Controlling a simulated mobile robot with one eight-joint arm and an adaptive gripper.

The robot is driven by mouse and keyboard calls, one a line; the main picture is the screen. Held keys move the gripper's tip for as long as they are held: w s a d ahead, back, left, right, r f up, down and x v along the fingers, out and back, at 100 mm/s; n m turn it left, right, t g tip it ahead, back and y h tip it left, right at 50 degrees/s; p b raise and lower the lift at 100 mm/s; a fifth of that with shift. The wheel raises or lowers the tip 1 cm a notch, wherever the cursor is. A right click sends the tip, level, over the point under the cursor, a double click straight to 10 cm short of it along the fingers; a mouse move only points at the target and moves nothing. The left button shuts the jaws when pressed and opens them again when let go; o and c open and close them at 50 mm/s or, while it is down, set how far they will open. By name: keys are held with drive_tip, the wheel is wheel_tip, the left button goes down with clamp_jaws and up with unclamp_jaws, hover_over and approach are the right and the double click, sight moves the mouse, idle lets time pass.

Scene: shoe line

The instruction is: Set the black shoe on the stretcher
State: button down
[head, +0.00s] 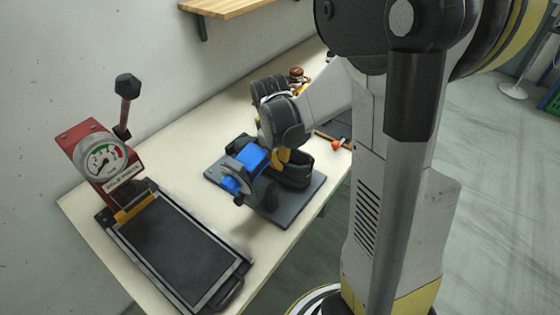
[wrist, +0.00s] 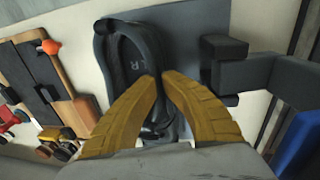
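The black shoe (head: 294,172) is at the right part of the dark base plate (head: 306,200) of the stretcher, beside its blue part (head: 247,160). In the wrist view the shoe (wrist: 101,58) shows its opening and pale letters on the insole. My gripper (head: 281,156) is over the shoe. Its yellow fingers (wrist: 162,77) nearly meet, with the shoe's rim between their tips. The stretcher's grey bracket (wrist: 245,74) is right of the fingers, apart from them. The shoe's lower part is hidden behind the fingers, and I cannot tell whether its sole touches the plate.
A red press with a gauge (head: 101,160) and a flat black pad (head: 180,248) stands at the table's left front. Tools with wooden and orange handles (wrist: 52,47) lie beyond the shoe. The pale table (head: 185,150) is bare between press and stretcher.

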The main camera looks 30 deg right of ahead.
drive_tip(key=shift+f+b, duration=0.3)
drive_tip(key=c, duration=1.5)
unclamp_jaws()
drive_tip(key=shift+c, duration=0.2)
wheel_tip(320, 180, up, 12)
drive_tip(key=a, duration=0.1)
drive_tip(key=shift+s+a, duration=0.35)
drive_tip(key=shift+f, duration=0.1)
